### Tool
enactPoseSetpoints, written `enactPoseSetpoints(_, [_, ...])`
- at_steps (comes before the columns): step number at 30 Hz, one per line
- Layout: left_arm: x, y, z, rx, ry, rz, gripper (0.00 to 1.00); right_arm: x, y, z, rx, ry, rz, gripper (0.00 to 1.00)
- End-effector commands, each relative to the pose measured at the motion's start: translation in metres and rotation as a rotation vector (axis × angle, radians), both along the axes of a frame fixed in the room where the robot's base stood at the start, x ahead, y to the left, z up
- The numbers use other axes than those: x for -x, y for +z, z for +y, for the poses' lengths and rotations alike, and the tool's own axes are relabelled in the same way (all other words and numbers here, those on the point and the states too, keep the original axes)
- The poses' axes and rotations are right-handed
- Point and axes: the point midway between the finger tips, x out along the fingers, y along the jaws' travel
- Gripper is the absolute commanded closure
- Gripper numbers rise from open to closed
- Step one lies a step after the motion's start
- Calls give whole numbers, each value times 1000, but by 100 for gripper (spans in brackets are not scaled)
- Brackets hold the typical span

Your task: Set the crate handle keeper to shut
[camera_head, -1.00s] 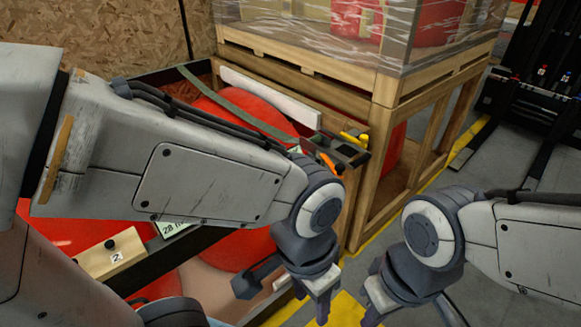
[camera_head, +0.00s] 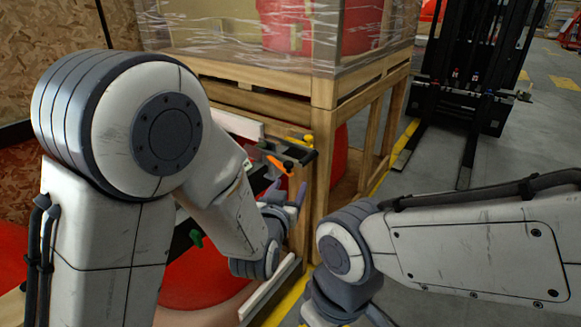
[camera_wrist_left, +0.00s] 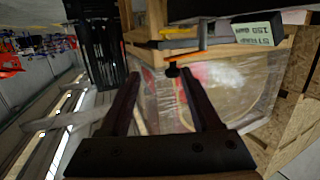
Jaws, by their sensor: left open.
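An orange handle (camera_head: 279,165) with a dark knob sits at the crate's back right corner, close to a yellow handle (camera_head: 300,139). The frames do not show which is the handle keeper. In the left wrist view the orange handle (camera_wrist_left: 188,56) lies ahead of the fingertips, its black knob between them and near the right finger. My left gripper (camera_head: 287,189) is open and empty, just below the orange handle in the head view; it also shows in the left wrist view (camera_wrist_left: 158,74).
A green handle (camera_head: 197,238) is farther left on the crate, near my left forearm. A wooden stand (camera_head: 321,165) with a wrapped load rises behind. A black forklift (camera_head: 470,85) stands at the back right. The floor between is clear.

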Motion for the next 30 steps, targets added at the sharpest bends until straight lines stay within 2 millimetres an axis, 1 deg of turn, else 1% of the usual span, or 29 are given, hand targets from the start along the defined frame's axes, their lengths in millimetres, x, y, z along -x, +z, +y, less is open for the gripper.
enactPoseSetpoints(1, [-5, -3, 5, 3, 19, -45, 36, 0, -6, 0, 0, 0, 0, 100])
enactPoseSetpoints(3, [-8, 1, 10, 7, 39, -98, 36, 0, -8, 0, 0, 0, 0, 100])
enactPoseSetpoints(8, [-16, 7, 14, 14, 57, -156, 36, 0, -8, 0, 0, 0, 0, 100])
enactPoseSetpoints(11, [-27, 9, 12, 14, 58, -159, 36, 0, -5, 0, 0, 0, 0, 100])
enactPoseSetpoints(21, [-88, 9, 1, 14, 57, -158, 36, 0, 7, 0, 0, 0, 0, 100])
enactPoseSetpoints(25, [-103, 9, -3, 14, 56, -157, 36, 0, 9, 0, 0, 0, 0, 100])
enactPoseSetpoints(30, [-113, 8, -5, 14, 55, -156, 36, 0, 10, 0, 0, 0, 0, 100])
